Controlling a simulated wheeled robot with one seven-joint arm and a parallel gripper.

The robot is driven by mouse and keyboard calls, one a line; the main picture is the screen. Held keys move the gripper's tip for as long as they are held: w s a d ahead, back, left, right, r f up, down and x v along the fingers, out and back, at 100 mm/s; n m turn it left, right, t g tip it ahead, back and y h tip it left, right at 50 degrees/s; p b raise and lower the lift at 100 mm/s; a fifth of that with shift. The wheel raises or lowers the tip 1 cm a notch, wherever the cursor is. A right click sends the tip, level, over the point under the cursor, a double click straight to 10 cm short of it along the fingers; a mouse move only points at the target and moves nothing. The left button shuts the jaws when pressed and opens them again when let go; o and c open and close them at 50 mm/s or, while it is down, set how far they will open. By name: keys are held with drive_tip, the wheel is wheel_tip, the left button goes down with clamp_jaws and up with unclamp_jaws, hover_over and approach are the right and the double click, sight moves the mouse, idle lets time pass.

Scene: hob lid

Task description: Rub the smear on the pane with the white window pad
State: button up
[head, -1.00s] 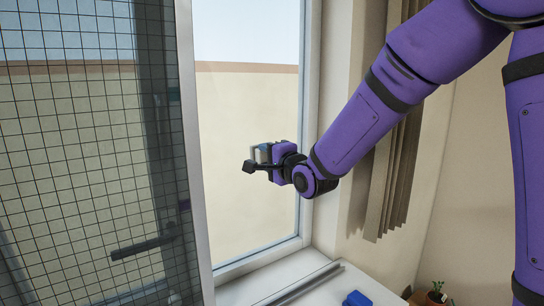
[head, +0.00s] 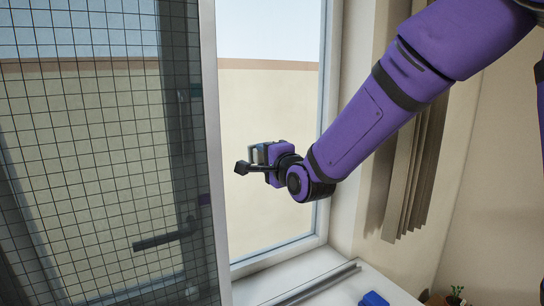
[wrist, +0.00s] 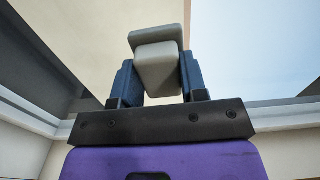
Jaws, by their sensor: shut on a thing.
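My gripper (head: 262,154) is in front of the clear window pane (head: 272,215), near the frame edge that borders the screened panel. In the wrist view its two blue fingers (wrist: 157,82) are closed on the sides of a pale grey-white block, the white window pad (wrist: 158,66). In the head view only a small pale part of the pad shows beside the fingers. I cannot tell whether the pad touches the glass. I cannot make out a smear on the pane in either view.
A gridded mesh panel (head: 80,130) in a pale frame stands at the left, with a dark bar (head: 165,240) low on it. A metal rail (head: 310,283) and a blue object (head: 373,299) lie on the sill. Slatted blinds (head: 405,180) and a potted plant (head: 455,297) are at right.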

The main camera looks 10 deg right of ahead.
idle(0.3)
drive_tip(key=v, duration=0.6)
idle(0.4)
drive_tip(key=shift+v, duration=1.5)
